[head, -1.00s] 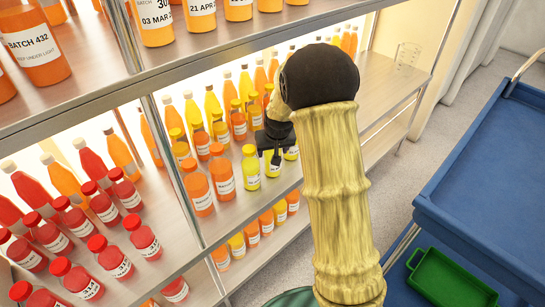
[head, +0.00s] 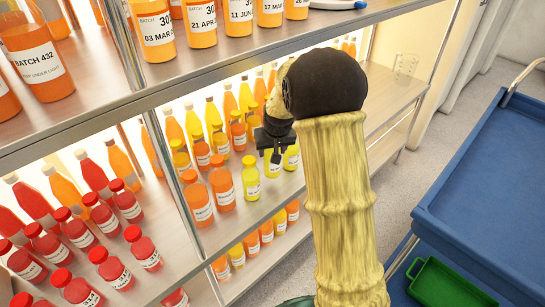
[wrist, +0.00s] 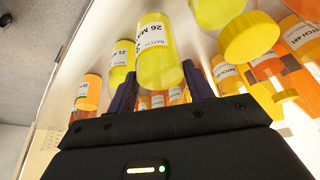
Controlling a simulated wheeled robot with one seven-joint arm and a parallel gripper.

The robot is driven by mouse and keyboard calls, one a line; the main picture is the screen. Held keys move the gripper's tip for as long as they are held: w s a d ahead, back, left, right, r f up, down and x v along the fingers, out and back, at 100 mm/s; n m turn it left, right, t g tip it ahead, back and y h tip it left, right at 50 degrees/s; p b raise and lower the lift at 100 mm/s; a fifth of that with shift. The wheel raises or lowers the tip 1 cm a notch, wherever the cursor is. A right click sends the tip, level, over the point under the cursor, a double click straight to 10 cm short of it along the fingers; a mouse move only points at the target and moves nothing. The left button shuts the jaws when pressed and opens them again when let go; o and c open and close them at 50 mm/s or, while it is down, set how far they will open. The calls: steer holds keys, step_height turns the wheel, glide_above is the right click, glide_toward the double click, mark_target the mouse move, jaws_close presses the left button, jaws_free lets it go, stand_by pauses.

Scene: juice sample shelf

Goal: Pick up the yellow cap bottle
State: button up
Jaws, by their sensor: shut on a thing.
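My gripper (head: 272,148) reaches into the middle shelf in the head view. The bottle has a white label with batch and date print. In the head view the held bottle (head: 271,168) shows partly below the gripper; its top is hidden. I cannot tell if its base is clear of the shelf.
Another yellow bottle (head: 251,180) stands close left of the held one, and one (head: 292,159) close right. Orange bottles (head: 222,184) crowd further left, red ones (head: 78,288) beyond. The upper shelf (head: 240,62) lies overhead. A blue cart (head: 480,190) with a green tray (head: 447,284) stands right.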

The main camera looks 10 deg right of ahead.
step_height(320, 180, up, 5)
steer(key=shift+r+p, duration=0.2)
steer(key=shift+p, duration=0.2)
steer(key=shift+w, duration=0.1)
steer(key=shift+d, duration=0.2)
steer(key=shift+a+r+p, duration=0.3)
steer(key=shift+r+p, duration=0.6)
step_height(320, 180, up, 2)
steer(key=shift+d+r+p, duration=0.1)
steer(key=shift+r+p, duration=0.05)
steer(key=shift+p, duration=0.85)
